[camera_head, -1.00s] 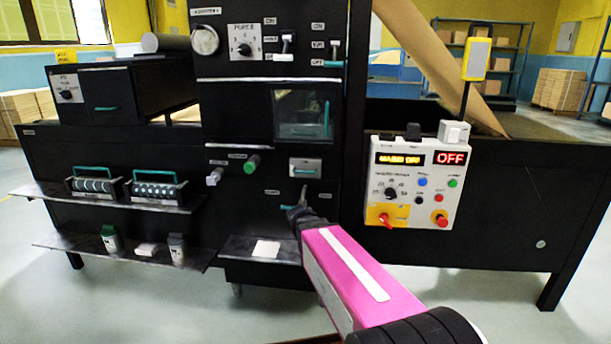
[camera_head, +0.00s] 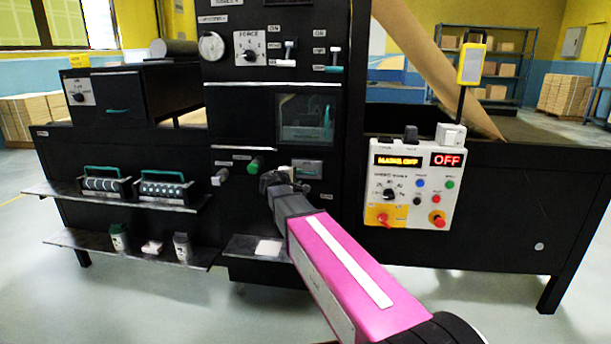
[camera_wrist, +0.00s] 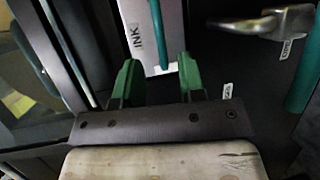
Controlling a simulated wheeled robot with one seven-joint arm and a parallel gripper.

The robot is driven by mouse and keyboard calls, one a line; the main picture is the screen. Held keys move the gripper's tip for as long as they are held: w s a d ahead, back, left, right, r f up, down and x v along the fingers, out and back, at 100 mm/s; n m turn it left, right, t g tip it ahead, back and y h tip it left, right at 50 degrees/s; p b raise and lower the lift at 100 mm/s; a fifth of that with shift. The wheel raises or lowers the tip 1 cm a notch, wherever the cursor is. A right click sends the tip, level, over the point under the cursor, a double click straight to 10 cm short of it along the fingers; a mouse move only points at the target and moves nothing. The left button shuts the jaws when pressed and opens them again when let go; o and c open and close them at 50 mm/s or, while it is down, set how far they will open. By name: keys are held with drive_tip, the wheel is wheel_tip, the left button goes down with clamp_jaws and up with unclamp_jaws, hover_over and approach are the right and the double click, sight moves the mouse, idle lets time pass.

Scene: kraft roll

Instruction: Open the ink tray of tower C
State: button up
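The ink tray (camera_head: 311,169) is a small light-grey drawer front low on the black middle tower, under the small window. It looks shut, partly hidden by my gripper (camera_head: 278,180). In the wrist view the tray's pale front (camera_wrist: 172,22) bears the word INK, and a teal bar handle (camera_wrist: 157,30) stands out from it. My gripper (camera_wrist: 157,72) has its two green fingers apart, one on each side of the handle's line. They appear open; I cannot tell whether they touch the handle.
A green knob (camera_head: 255,165) and a grey knob (camera_head: 220,177) are left of the tray. A metal lever (camera_wrist: 265,22) is close by in the wrist view. A small shelf (camera_head: 240,245) juts out below. A white control box (camera_head: 412,185) hangs to the right.

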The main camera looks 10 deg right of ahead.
sight(305, 173)
drive_tip(key=x, duration=0.7)
clamp_jaws()
